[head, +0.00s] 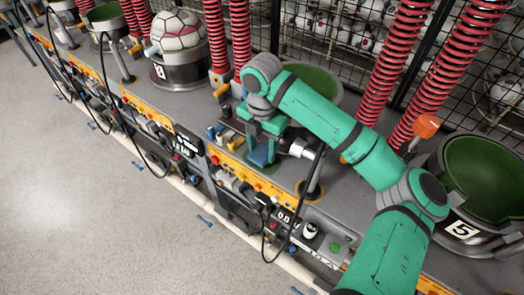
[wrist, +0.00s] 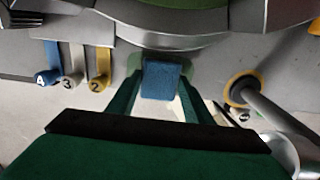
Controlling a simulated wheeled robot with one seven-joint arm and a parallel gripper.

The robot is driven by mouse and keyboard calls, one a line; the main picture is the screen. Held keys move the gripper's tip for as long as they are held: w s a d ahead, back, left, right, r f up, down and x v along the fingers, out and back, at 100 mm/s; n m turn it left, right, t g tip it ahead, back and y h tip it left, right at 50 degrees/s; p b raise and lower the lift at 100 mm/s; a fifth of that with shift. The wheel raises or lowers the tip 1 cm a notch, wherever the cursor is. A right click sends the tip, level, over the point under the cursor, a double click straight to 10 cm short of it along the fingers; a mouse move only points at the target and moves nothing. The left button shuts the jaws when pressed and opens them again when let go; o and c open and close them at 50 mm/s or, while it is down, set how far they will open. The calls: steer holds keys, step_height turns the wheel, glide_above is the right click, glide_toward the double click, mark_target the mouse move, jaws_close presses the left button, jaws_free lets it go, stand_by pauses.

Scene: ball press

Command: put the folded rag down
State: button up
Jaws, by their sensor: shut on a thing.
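The folded rag (wrist: 161,80) is a small blue block of cloth in the wrist view, between the two green fingers of my gripper (wrist: 162,88). My gripper is shut on it. In the head view the rag (head: 260,156) hangs below my gripper (head: 262,140) over the grey bench top, near its front edge. A green patch (wrist: 190,65) shows around the rag's far end in the wrist view. I cannot tell whether the rag touches the bench. My fingers hide part of its sides.
Levers marked A, 3 and 2 (wrist: 72,78) stand left of my gripper in the wrist view. A yellow-rimmed round part (wrist: 242,88) with a grey rod is at right. In the head view, red springs (head: 392,65) and a green-lined bowl marked 5 (head: 485,180) stand at right.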

mark_target(262, 152)
steer(key=shift+f, duration=0.75)
steer(key=shift+f, duration=0.2)
steer(key=o, duration=1.1)
steer(key=shift+r, duration=0.1)
step_height(262, 152, up, 12)
steer(key=shift+r, duration=0.15)
